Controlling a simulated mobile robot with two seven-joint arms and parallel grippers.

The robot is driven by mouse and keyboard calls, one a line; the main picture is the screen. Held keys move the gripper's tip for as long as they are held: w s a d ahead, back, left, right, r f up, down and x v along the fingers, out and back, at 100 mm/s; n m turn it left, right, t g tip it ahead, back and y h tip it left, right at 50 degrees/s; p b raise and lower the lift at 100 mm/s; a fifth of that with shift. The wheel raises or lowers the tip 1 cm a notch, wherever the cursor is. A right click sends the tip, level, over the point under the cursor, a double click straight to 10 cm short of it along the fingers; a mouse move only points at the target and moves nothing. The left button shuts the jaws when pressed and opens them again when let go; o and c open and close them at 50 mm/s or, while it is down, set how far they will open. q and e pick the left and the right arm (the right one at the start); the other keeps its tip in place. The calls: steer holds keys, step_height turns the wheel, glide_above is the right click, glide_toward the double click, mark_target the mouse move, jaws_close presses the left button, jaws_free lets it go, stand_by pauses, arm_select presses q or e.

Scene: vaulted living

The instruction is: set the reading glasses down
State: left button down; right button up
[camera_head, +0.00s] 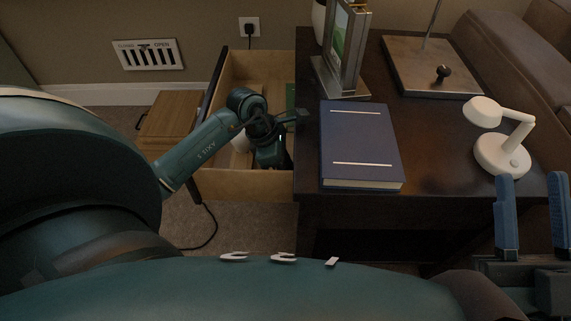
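I cannot make out the reading glasses in the head view. My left arm reaches in from the left over an open wooden drawer (250,183). My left gripper (287,120) is over the drawer's right side, close to the dark table's (440,150) left edge. It is small, dark and partly hidden by its own wrist, so its fingers and anything between them are unclear. My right gripper (532,185) is at the lower right, in front of the table. Its two blue fingers point up, wide apart, with nothing between them.
A blue book (360,140) lies on the table's left side. A metal picture frame (345,60) stands behind it. A lamp base (430,70) is at the back, and a small white lamp (500,150) at the right. Bare tabletop lies between book and white lamp.

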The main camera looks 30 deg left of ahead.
arm_select(q)
steer(key=shift+f, duration=0.15)
steer(key=c, duration=1.3)
jaws_free()
steer(key=shift+o, duration=0.2)
arm_select(e)
steer(key=shift+r, duration=0.1)
arm_select(q)
steer(key=shift+r, duration=0.3)
steer(key=p+v, duration=0.5)
steer(key=v, duration=0.6)
steer(key=shift+r, duration=0.4)
arm_select(e)
steer(key=f+m+g+h, duration=0.1)
steer(key=f+m+h, duration=0.1)
steer(key=s+f+m+g+h, duration=0.1)
steer(key=f+h, duration=0.1)
steer(key=f, duration=0.1)
steer(key=shift+s+a+m, duration=0.1)
steer(key=shift+a+m, duration=0.1)
steer(key=shift+m, duration=0.2)
arm_select(q)
steer(key=shift+s+a, duration=0.1)
steer(key=shift+s, duration=0.1)
